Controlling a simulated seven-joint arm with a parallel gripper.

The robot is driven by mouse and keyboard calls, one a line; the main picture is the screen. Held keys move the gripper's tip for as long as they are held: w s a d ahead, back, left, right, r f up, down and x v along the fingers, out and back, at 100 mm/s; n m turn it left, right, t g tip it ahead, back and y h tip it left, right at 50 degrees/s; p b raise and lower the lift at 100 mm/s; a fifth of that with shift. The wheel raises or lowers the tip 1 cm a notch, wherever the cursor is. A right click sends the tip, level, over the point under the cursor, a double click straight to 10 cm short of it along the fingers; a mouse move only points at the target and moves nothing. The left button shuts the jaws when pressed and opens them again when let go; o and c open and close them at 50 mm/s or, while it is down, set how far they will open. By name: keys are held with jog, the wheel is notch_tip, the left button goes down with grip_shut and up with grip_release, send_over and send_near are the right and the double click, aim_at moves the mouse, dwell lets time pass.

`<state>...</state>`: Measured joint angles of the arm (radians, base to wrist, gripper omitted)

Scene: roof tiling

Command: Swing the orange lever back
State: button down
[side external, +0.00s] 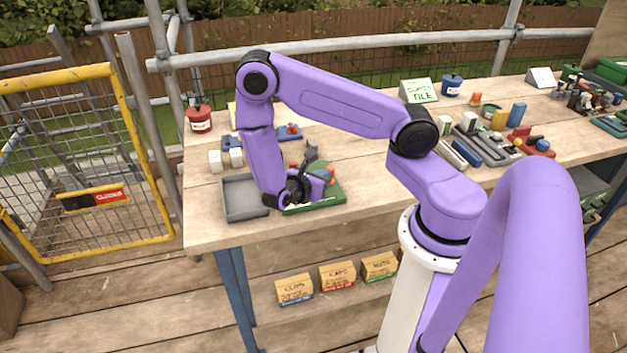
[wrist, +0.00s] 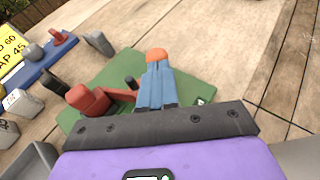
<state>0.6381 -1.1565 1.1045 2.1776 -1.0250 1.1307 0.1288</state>
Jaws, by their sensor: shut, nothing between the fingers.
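The orange lever, orange-red in the wrist view (wrist: 90,100), lies on a green board (wrist: 108,70). Its thick handle points left, and a thin arm runs right toward a dark post (wrist: 130,82). My gripper (wrist: 157,58) has blue fingers with orange tips, closed together with nothing between them. They are just right of the lever's arm, over the board. I cannot tell whether they touch it. In the side external view my gripper (side external: 329,176) is low over the green board (side external: 332,196), and an orange-red part of the lever (side external: 293,165) shows behind my wrist.
A grey tray (side external: 242,204) stands left of the board. A blue base (wrist: 40,62) with a red piece and a grey upright piece (wrist: 99,43) stand behind it. White blocks (side external: 215,160) are at the left. Bare wood lies right of the board.

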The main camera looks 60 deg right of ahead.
aim_at(331, 167)
jog(key=shift+s+d, duration=0.25)
jog(key=shift+d, duration=0.75)
jog(key=shift+w+d, duration=0.15)
jog(key=shift+d, duration=1.05)
jog(key=shift+w+d+n+t, duration=0.1)
jog(key=shift+d+n+t, duration=0.55)
jog(key=shift+t, duration=0.25)
jog(key=shift+w+d, duration=0.35)
jog(key=shift+d, duration=0.05)
jog(key=shift+w+d+n+t, duration=0.25)
jog(key=shift+d+n+t, duration=0.05)
jog(key=shift+n+t, duration=0.5)
jog(key=s+a, duration=0.2)
jog(key=s+a+r, duration=0.1)
jog(key=s+a, duration=0.1)
jog(key=s, duration=0.1)
jog(key=shift+a+r, duration=0.2)
jog(key=shift+a, duration=0.1)
jog(key=s+a+r, duration=0.2)
jog(key=s+a, duration=0.2)
jog(key=s, duration=0.1)
jog(key=shift+r, duration=0.2)
